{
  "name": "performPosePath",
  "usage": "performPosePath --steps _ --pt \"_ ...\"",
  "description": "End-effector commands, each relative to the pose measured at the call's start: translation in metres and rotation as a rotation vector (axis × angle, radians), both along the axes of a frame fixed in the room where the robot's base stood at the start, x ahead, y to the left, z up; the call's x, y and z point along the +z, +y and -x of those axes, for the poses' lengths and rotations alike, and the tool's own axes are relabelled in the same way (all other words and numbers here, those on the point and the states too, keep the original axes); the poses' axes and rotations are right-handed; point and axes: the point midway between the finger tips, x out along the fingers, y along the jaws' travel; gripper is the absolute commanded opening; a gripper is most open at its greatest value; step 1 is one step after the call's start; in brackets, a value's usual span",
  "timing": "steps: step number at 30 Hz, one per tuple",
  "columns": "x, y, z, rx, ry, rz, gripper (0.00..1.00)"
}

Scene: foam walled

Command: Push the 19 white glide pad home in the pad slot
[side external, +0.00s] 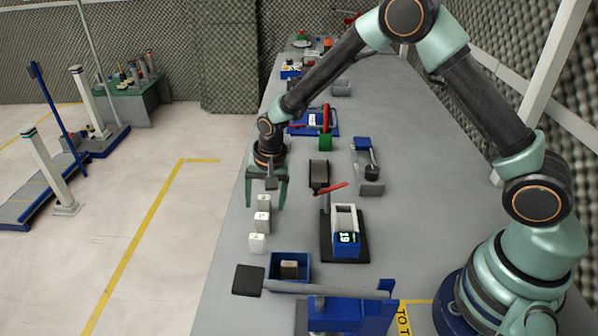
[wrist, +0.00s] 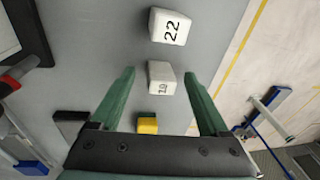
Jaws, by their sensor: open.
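Three white pads stand in a row near the table's left edge in the side view: a far one (side external: 264,201), a middle one (side external: 262,221) and a near one (side external: 257,243). My gripper (side external: 266,203) is open and empty, pointing down at the far pad. In the wrist view its green fingers (wrist: 160,76) lie either side of the small-numbered pad, apart from it. A white-framed fixture (side external: 345,216) carries a blue block showing 19 (side external: 346,239); its slot is unclear.
A blue bin (side external: 273,263) with a brown block stands at the front, beside a blue device with a grey bar (side external: 335,291). A yellow-topped block (wrist: 147,122) shows near my gripper's palm. The right tabletop is fairly clear.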

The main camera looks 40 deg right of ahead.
Motion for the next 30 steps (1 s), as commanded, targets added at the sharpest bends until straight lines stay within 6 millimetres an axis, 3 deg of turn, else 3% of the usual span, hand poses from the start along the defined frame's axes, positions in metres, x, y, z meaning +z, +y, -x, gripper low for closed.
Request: performPosePath --steps 5,11,12,23,30 --pt "0.0 0.0 0.0 0.0 -0.001 -0.001 0.79" --pt "0.0 0.0 0.0 0.0 0.0 0.0 0.06" --pt "0.0 0.0 0.0 0.0 0.0 0.0 0.0" --pt "0.003 0.0 0.0 0.0 -0.001 0.0 0.0" --pt "0.031 0.0 -0.001 0.0 -0.005 -0.001 0.0"
